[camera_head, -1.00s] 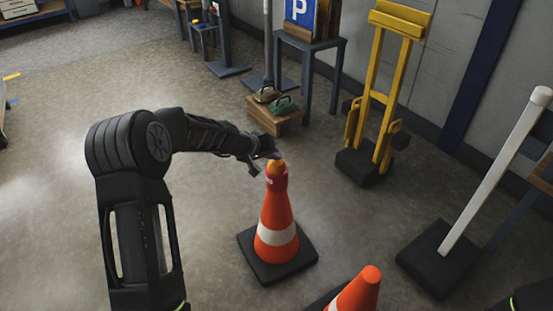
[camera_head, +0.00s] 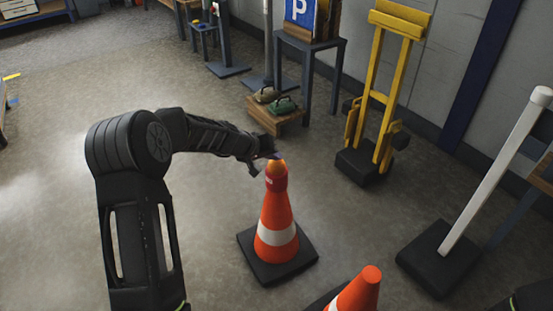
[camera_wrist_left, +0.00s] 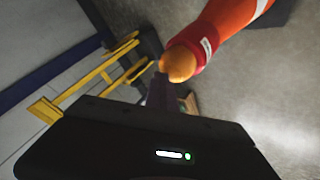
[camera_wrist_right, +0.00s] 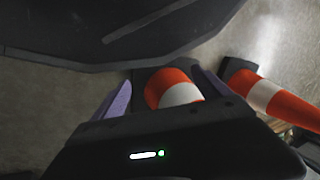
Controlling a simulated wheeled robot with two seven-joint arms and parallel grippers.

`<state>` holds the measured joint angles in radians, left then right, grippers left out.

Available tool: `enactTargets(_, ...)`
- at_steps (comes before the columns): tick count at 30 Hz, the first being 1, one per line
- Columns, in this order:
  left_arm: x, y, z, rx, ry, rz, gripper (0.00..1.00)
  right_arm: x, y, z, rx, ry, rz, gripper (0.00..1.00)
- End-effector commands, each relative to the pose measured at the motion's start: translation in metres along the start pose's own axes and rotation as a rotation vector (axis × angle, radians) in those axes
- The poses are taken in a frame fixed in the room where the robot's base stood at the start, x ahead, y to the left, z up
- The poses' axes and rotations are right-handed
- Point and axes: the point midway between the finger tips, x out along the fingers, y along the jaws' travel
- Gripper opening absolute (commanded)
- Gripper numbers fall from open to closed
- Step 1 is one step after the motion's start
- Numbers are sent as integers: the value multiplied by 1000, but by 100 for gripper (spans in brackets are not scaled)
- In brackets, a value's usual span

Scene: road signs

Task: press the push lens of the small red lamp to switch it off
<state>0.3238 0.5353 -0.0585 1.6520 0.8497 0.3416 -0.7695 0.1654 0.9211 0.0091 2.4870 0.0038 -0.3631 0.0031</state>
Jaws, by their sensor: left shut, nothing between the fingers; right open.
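The small red lamp (camera_head: 276,183) sits on top of an orange and white traffic cone (camera_head: 275,215). Its rounded orange push lens (camera_head: 277,168) faces up. In the left wrist view the lens (camera_wrist_left: 180,64) and the red lamp body (camera_wrist_left: 207,46) show near the top centre. My left gripper (camera_head: 272,156) is shut and empty, with its tips right at the top of the lens. I cannot tell whether they touch it. My right gripper (camera_wrist_right: 163,88) is open and empty; its wrist view shows a cone between and beyond the fingers.
A second cone (camera_head: 359,290) stands at the front, cut off below. A white post (camera_head: 495,175) on a black base is at the right. A yellow hand truck (camera_head: 384,95), a wooden box (camera_head: 275,121) and a table with a blue sign (camera_head: 299,12) stand behind. The left floor is clear.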

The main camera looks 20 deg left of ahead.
Motion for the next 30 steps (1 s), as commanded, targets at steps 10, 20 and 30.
enactTargets(10, 8, -11, 12, -4, -14, -9, 0, 8, 3, 0, 0, 0, 0, 87)
enactTargets(20, 12, -16, 14, -5, -13, -12, 0, 17, 6, 1, 0, 0, 0, 87)
enactTargets(30, 12, -18, 14, -4, -12, -14, 0, 18, 7, 1, 0, 0, 0, 87)
